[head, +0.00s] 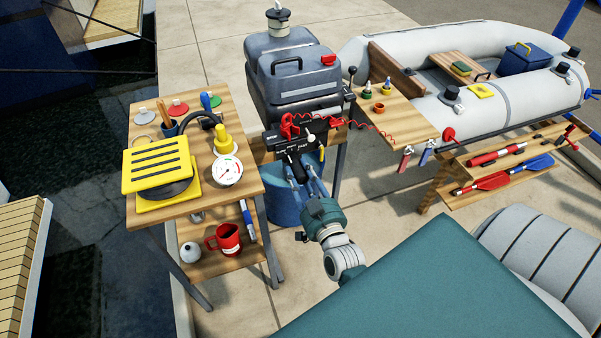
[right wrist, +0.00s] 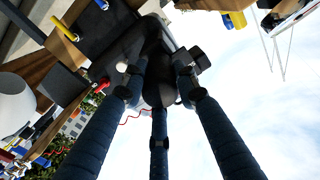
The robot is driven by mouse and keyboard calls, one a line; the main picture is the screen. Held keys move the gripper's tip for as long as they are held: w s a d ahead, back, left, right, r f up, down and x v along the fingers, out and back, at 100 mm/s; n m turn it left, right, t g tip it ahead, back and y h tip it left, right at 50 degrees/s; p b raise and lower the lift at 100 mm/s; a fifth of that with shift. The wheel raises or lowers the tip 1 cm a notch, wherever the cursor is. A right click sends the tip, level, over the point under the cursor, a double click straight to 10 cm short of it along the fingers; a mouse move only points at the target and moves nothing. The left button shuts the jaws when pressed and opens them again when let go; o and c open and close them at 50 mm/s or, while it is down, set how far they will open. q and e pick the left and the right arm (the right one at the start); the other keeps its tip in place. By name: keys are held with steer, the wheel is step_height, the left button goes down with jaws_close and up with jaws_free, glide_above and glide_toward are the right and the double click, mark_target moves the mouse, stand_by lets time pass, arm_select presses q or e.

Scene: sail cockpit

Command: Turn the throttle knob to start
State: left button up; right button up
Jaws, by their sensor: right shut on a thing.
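The outboard motor (head: 295,78) stands upright, its grey cowl above a black control panel (head: 308,133) with a red part on it. A black throttle grip (head: 295,164) sticks out from the panel toward me. My right gripper (head: 304,178) reaches up from below, its blue fingers closed around the end of this grip. In the right wrist view three dark blue fingers (right wrist: 157,92) close in around a black rounded end (right wrist: 157,68). The fingers partly cover it, so any mark on the knob is hidden. My left gripper is in neither view.
A wooden stand at left (head: 240,192) holds a yellow slatted box (head: 157,165), a white gauge (head: 228,171) and a red mug (head: 227,239). A blue bucket (head: 284,207) sits below the motor. A small wooden shelf (head: 405,118) and a grey inflatable boat (head: 400,52) are at right.

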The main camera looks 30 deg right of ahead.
steer(key=shift+r+m, duration=0.1)
steer(key=shift+m, duration=0.3)
steer(key=m+p, duration=0.1)
steer(key=m, duration=0.1)
steer(key=shift+m, duration=0.3)
steer(key=shift+r+m, duration=0.1)
steer(key=shift+m, duration=2.1)
steer(key=shift+d, duration=0.1)
steer(key=o, duration=1.1)
steer(key=shift+o, duration=0.2)
